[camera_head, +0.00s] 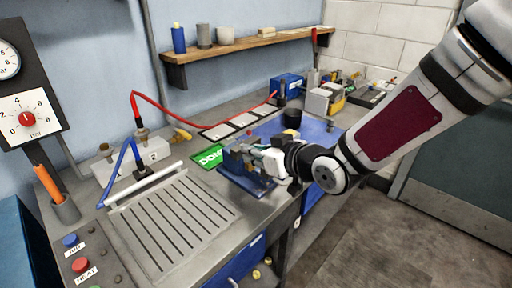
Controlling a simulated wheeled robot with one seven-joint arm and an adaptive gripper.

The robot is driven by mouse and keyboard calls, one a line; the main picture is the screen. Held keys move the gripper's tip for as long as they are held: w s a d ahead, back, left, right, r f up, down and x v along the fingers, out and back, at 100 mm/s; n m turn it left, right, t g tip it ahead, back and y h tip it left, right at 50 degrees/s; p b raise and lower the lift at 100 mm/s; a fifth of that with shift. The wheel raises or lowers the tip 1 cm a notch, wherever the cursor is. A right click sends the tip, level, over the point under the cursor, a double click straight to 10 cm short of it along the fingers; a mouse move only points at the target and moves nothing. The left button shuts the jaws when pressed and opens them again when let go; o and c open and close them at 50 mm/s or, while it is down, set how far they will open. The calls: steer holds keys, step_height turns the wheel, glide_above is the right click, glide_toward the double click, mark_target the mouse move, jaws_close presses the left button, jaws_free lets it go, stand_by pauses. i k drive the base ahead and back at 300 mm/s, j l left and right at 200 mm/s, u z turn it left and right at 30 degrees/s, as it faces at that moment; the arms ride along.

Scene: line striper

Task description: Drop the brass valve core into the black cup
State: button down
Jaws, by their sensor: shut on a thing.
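The black cup (292,118) stands upright on the blue mat (318,130), towards the back of the bench. My gripper (252,160) is low over the front of the bench, in front of and to the left of the cup, apart from it. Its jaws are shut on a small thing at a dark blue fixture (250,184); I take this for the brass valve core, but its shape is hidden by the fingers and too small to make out. I cannot tell whether it touches the fixture.
A green sign (210,156) lies left of my gripper. A slotted metal tray (172,222) fills the left front. A blue box (287,85) and other equipment stand behind the cup. A red hose (185,120) arches at the back. The wooden shelf (245,43) hangs above.

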mark_target(295, 126)
steer(key=i+l+u, duration=0.3)
steer(key=i+l, duration=0.25)
steer(key=i+l+u, duration=0.3)
steer(key=i+l, duration=0.4)
